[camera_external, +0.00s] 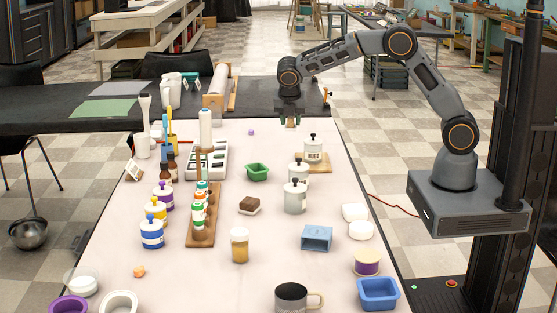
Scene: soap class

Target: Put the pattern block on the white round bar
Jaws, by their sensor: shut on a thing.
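My gripper (290,118) hangs over the far part of the pale table, pointing down. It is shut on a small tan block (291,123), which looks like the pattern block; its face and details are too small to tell. The white round bar (361,231) lies at the right side of the table, well nearer the camera than my gripper. Another white bar (355,212) with a squarer outline lies just behind it.
White pump jars (295,198) stand between my gripper and the white bars. A blue holder (317,238), a purple-filled tin (367,264) and a blue tray (379,293) are near the bars. Bottles fill the left.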

